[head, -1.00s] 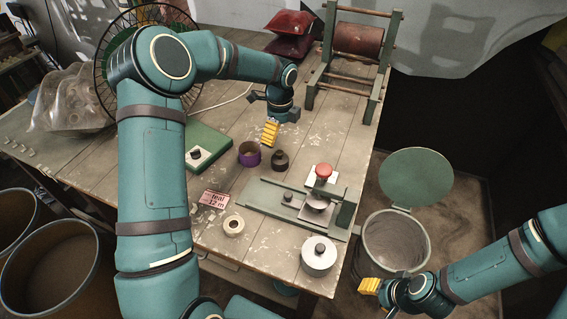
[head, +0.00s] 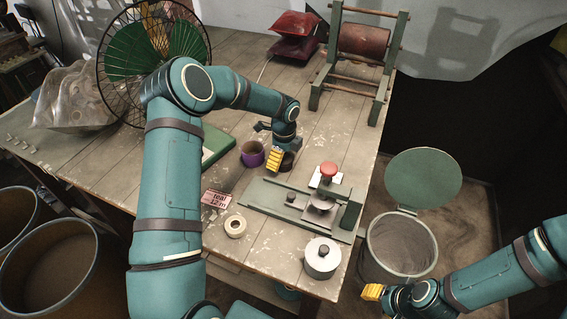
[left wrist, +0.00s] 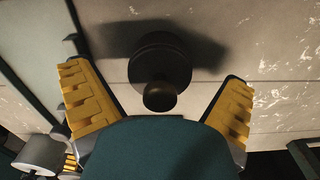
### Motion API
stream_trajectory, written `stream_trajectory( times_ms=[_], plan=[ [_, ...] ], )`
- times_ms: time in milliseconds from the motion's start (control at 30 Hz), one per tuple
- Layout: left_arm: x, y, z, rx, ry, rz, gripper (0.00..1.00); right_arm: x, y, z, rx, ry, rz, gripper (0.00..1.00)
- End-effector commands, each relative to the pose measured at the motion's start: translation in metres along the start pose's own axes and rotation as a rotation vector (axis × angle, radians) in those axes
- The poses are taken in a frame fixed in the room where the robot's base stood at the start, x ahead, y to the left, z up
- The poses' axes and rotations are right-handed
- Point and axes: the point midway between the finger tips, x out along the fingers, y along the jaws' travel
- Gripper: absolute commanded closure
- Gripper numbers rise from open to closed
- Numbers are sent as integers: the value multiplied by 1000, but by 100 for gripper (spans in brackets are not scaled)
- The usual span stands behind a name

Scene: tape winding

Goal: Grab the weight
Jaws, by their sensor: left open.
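The dark weight (head: 287,161) with a knob on top stands on the wooden table, partly hidden behind my left gripper in the head view. My left gripper (head: 275,160) has yellow fingers and is at the weight, just right of the purple cup. In the left wrist view, the weight (left wrist: 160,65) shows between the two spread yellow fingers, with clear gaps on both sides. The fingers do not touch it. My right gripper (head: 372,292) is low at the right, near the bin and far from the weight; its opening is unclear.
The purple cup (head: 252,154) stands close left of the weight. A green press with a red knob (head: 328,169) is to the right. A tape roll (head: 235,226), a pink label card (head: 217,199) and a pale knobbed canister (head: 321,258) lie nearer the front.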

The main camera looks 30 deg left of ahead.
Motion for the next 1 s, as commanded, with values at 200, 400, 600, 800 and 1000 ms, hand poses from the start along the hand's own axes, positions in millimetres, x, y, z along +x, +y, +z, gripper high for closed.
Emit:
stream_trajectory(
  times_ms=[200, 400, 600, 800, 1000],
  plan=[
    [20, 0, -1, 0, 1, 0, 0, 5, 2, -1, 0, 3, 0, 53],
    [19, 0, 0, 0, 1, 0, 14, 4, 2, -1, 0, 3, 0, 53],
    [19, 0, 0, 0, 1, 0, 82, 4, 2, -1, 0, 2, 0, 53],
    [18, 0, -1, 0, 1, -2, 82, 4, 2, -1, 0, 2, 0, 53],
    [11, 0, 0, 0, 0, -3, 82, 2, 1, -1, 0, 2, 0, 53]
  ],
)
